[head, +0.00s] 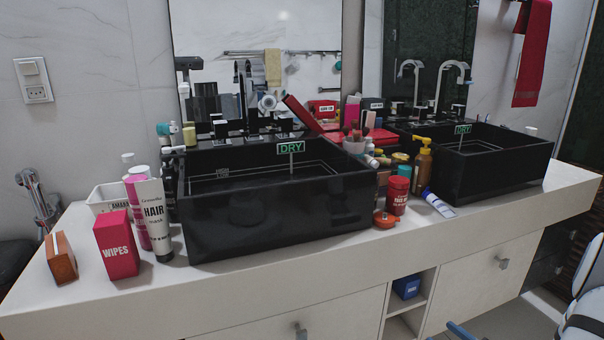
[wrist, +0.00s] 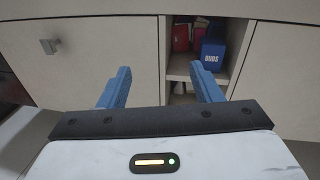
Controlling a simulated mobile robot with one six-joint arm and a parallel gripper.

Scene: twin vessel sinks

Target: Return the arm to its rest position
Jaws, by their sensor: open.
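My gripper (wrist: 163,78) shows in the wrist view with its two blue fingers spread apart and nothing between them. It faces the cabinet front below the counter, apart from it, with the open cubby beyond the fingers. In the head view, part of my white arm (head: 585,285) shows at the lower right edge, and a blue finger (head: 462,331) shows at the bottom edge. The rest of the arm is out of frame.
The white counter (head: 285,275) holds two black sinks, the left (head: 280,215) and the right (head: 500,170), with bottles and boxes around them. The open cubby (wrist: 177,68) holds a blue box (wrist: 213,54). A drawer knob (wrist: 48,46) sticks out at left.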

